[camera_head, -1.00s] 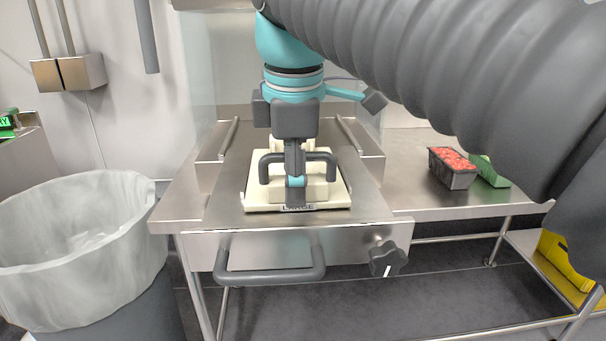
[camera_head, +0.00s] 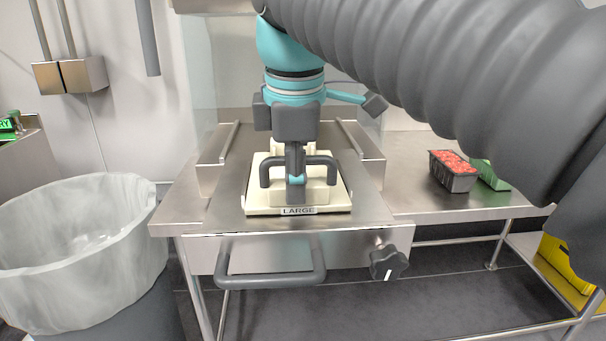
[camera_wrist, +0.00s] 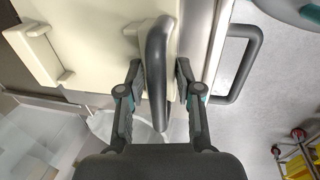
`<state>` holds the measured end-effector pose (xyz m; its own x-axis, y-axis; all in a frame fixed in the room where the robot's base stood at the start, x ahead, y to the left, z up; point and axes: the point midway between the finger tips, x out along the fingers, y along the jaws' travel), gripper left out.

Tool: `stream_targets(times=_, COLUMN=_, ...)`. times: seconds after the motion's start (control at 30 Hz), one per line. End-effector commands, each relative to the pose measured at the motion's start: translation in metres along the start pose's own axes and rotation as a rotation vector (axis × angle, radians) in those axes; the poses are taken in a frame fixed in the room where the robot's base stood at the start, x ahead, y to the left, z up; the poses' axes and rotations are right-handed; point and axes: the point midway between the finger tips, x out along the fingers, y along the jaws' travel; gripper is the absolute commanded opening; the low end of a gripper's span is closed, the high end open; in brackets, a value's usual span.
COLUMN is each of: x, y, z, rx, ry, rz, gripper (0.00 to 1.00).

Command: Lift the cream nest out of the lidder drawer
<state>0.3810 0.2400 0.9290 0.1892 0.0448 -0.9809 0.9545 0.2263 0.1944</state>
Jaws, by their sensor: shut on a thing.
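The cream nest (camera_head: 262,202) is a pale block with a dark arched handle (camera_head: 326,160) and a front label reading LARGE. It sits level at the lidder drawer (camera_head: 225,218), its whole label showing above the steel top. I cannot tell how large any gap beneath it is. My gripper (camera_head: 296,186) is above the nest and shut on its handle. In the wrist view my gripper (camera_wrist: 160,82) has one finger on each side of the handle (camera_wrist: 157,60), with the cream nest (camera_wrist: 110,40) behind.
The drawer has a grey pull handle (camera_head: 270,281) and a dark knob (camera_head: 388,263) on its front. Raised steel rails flank the nest. A black tray of red food (camera_head: 454,172) and a green item (camera_head: 490,175) stand at right. A lined bin (camera_head: 80,240) is at left.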

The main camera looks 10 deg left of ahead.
Motion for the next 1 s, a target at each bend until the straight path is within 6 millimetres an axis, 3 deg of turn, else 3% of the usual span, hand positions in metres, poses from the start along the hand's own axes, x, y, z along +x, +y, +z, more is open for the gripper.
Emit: stream_targets(times=1.0, x=-0.03, y=0.006, z=0.0, rx=0.001, ry=0.001, rz=0.004, gripper=0.0)
